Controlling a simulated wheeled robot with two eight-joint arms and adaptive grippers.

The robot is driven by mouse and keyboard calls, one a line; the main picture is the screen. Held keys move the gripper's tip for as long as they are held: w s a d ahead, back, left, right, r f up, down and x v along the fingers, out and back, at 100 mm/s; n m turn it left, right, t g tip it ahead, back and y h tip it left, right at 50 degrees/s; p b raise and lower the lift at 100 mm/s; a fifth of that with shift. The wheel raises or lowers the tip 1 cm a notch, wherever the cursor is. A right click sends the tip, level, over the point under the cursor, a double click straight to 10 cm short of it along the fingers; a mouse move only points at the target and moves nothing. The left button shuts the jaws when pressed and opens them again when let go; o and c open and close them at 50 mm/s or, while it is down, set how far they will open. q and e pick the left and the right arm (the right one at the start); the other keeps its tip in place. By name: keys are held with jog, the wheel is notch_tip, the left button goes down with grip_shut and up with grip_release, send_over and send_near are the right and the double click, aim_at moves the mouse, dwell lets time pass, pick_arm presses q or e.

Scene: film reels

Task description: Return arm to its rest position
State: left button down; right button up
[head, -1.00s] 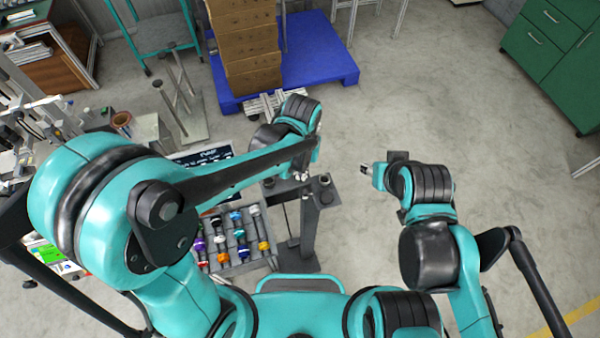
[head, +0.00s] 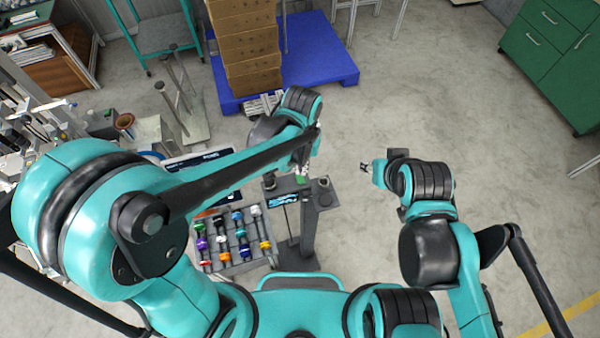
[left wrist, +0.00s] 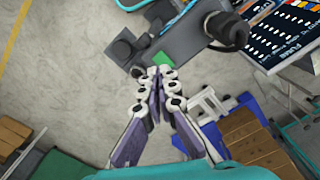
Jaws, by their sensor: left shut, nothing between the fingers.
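My left arm (head: 215,185) reaches from the left across the middle of the head view. Its gripper (head: 302,170) is partly hidden by its own wrist, above a dark grey stand (head: 318,215). In the left wrist view the left gripper (left wrist: 158,73) has its fingertips together with nothing between them. A small green patch (left wrist: 163,60) on a grey part shows just beyond the tips. My right gripper (head: 366,169) points left over open floor, too small to tell open from shut.
A grey tray (head: 250,264) with several coloured reels is below the left arm. A blue pallet (head: 335,60) with stacked cardboard boxes (head: 250,50) stands at the back. A metal stand (head: 190,128) is at left. Green cabinets (head: 555,60) are at right. Floor at right is clear.

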pick_arm(q)
jog(key=shift+r+p, duration=0.45)
jog(key=shift+r, duration=0.4)
jog(key=a+r+t, duration=0.1)
jog(key=a+r, duration=0.1)
jog(key=a+r+t, duration=0.1)
jog(key=a+r, duration=0.1)
jog(key=a, duration=0.1)
jog(key=s+a+r+n, duration=0.1)
jog(key=a+r, duration=0.1)
jog(key=a, duration=0.1)
jog(key=shift+a+t+h, duration=0.15)
jog(key=shift+t+h, duration=0.25)
jog(key=s+a+r+n+t, duration=0.1)
jog(key=s+a+r+t, duration=0.25)
jog(key=a, duration=0.55)
notch_tip(320, 180, down, 25)
jog(key=b, duration=2.5)
jog(key=shift+s+a+t+y, duration=0.25)
jog(key=shift+s+t+y, duration=0.05)
jog(key=shift+t+y, duration=0.15)
